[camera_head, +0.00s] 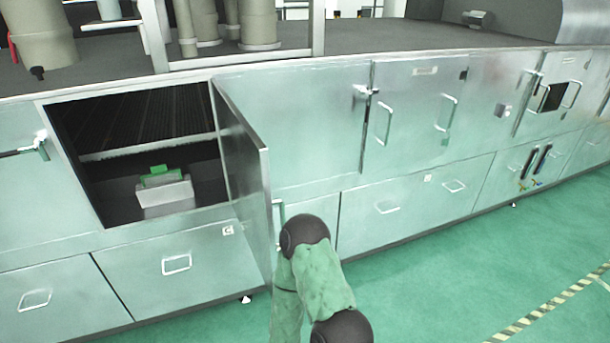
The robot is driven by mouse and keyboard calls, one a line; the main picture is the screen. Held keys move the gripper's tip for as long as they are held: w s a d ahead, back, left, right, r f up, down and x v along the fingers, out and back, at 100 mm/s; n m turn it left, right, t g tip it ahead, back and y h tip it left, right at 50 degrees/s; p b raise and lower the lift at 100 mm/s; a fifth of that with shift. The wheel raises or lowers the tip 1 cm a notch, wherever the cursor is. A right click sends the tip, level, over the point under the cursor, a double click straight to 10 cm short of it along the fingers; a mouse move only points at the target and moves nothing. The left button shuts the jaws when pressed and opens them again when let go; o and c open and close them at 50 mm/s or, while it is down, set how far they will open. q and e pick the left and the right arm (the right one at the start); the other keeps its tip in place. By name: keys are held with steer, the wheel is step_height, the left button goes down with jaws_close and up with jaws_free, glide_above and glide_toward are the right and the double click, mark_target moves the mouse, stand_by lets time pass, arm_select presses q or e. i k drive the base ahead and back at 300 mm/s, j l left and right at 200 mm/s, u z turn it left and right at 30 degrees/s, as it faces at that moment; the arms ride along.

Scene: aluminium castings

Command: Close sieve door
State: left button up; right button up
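The sieve door (244,170) stands open, swung outward from the right side of a dark opening (130,100) in the metal cabinet. I see its inner face at a slant. A handle (279,210) shows just right of the door's free edge, partly behind my arm. Inside the opening lies a pale block (165,192) with a green piece (158,173) on top. One of my arms rises from the bottom centre and bends at a dark joint close to the door's lower right edge. Whether it touches the door I cannot tell. Neither gripper shows.
The long cabinet has closed doors (415,110) and drawers (175,262) with handles. A latch (37,146) sticks out left of the opening. Pipes and a metal frame (235,55) stand on top. The green floor (470,270) at right is clear, with a striped line (550,302).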

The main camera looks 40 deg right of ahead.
mark_target(246, 155)
steer(key=k+l, duration=0.1)
steer(key=l, duration=1)
steer(key=k+l+z, duration=0.1)
steer(key=l, duration=0.4)
steer(key=i+u, duration=0.1)
steer(key=i+l, duration=0.05)
